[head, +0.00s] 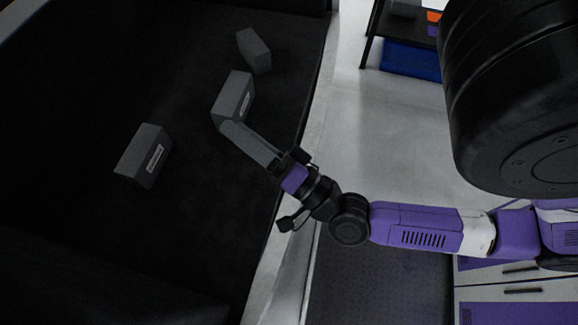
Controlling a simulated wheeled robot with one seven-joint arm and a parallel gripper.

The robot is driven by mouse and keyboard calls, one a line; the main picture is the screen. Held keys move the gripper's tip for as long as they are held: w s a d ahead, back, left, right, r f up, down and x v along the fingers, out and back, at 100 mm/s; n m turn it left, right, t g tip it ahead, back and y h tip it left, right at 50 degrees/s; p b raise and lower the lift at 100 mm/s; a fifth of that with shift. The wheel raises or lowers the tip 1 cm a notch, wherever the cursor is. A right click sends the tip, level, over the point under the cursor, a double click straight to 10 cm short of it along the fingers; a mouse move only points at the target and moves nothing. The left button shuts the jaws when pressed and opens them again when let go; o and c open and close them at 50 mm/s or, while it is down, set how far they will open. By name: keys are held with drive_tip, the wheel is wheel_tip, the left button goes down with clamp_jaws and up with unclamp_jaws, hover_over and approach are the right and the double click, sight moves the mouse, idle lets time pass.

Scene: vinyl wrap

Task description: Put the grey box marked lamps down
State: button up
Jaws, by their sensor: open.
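Three grey boxes lie on a dark surface, and I cannot read which is marked lamps. One box (236,94) with a pale label is at the tip of my gripper. A second labelled box (143,156) lies further left. A third box (254,51) lies at the back, with no label showing. My gripper (229,128) is open, its long grey fingers reaching up and left to the lower edge of the middle box. I cannot tell whether the fingers touch that box. The fingers overlap in this view, so the gap between them is hidden.
The dark surface (75,215) has a pale edge (316,105) on its right, and my arm reaches over it. Free room lies around the boxes. Pale floor (395,125), a dark shelf with a blue item (408,60) and drawers (520,290) are to the right.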

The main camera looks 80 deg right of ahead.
drive_tip(key=s+a+f+n+g+y, duration=0.5)
drive_tip(key=s+a+n+y, duration=0.3)
drive_tip(key=n, duration=0.8)
drive_tip(key=shift+s+a+f+n+g, duration=0.15)
drive_tip(key=shift+s+a+n+g, duration=0.35)
drive_tip(key=shift+s, duration=0.55)
drive_tip(key=shift+a, duration=0.1)
